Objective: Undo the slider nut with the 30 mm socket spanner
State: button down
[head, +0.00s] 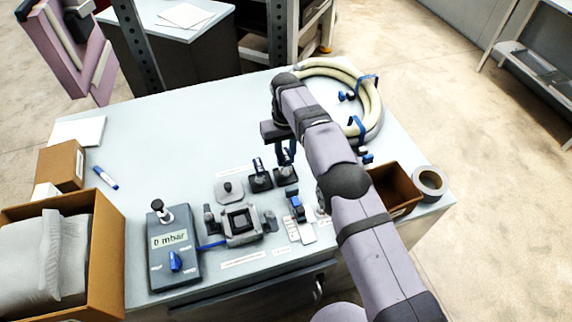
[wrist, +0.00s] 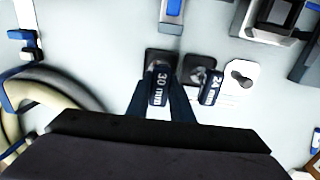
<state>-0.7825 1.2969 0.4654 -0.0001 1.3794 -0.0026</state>
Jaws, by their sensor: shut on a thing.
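My gripper (head: 286,155) is shut on the 30 mm socket spanner (wrist: 159,86), whose "30 mm" label shows between the fingers in the wrist view. The spanner is over its dark square stand (head: 286,174); I cannot tell whether it is still seated in it or lifted. The 24 mm spanner (wrist: 211,88) stands in a neighbouring dark stand (head: 260,184), just left of my gripper in the head view. A grey device with a square frame (head: 240,223) sits nearer the front of the table. I cannot make out the slider nut.
A small blue-and-black unit (head: 296,207) stands in front of my gripper. A control box reading 0 mbar (head: 174,243) is front left. A coiled hose (head: 374,115) lies at the back right. A brown open box (head: 396,188) and tape roll (head: 429,183) are right.

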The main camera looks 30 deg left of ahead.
jog(key=shift+r+p, duration=1.3)
jog(key=shift+r, duration=0.4)
jog(key=c, duration=2.2)
grip_release()
grip_shut()
jog(key=shift+d, duration=0.1)
